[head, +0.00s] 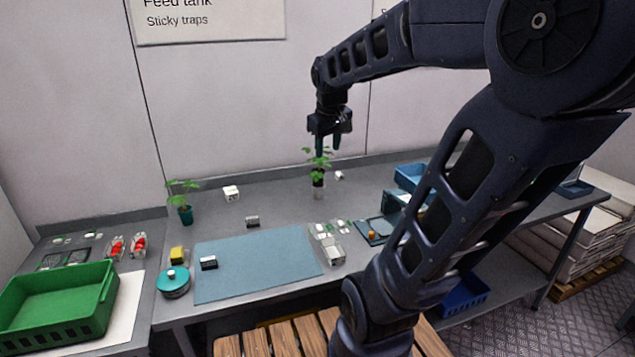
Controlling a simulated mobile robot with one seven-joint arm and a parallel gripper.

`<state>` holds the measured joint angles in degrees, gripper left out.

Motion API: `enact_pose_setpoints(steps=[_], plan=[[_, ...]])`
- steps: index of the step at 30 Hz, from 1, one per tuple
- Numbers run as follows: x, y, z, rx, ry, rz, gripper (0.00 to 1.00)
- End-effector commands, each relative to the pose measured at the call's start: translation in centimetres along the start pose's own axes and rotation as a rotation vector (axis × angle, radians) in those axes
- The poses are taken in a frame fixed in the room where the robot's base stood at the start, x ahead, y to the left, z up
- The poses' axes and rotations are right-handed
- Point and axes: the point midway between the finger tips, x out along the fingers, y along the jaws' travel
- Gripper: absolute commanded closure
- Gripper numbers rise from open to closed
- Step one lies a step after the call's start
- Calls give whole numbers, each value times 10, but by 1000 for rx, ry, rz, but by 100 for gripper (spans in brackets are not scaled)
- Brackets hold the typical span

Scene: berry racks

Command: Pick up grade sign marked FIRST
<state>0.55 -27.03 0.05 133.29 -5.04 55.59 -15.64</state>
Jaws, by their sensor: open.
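No text reading FIRST is legible at this size. Two small dark-and-white blocks may be signs: one block (208,262) is on the blue mat (255,283), and another block (252,221) is on the grey table behind the mat. A white cube (231,194) with dark marks stands farther back. My gripper (329,152) points down, open and empty, above or near a potted plant (318,178) at the back of the table. It is well apart from the small blocks, up and to the right of them.
A second potted plant (182,205), a yellow block (177,255) and a teal round container (173,283) stand left of the mat. A green crate (60,308) is at far left. Clear packs (329,245) and a blue bin (410,177) lie to the right.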

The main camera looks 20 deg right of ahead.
Motion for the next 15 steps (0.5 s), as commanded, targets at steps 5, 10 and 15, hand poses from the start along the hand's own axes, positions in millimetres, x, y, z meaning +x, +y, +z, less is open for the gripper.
enact_pose_setpoints(steps=[5, 10, 15], plan=[[13, 22, -44, -123, -45, 15, 58], [30, 42, -84, -244, -85, 26, 58], [52, 61, -122, -366, -128, 32, 58]])
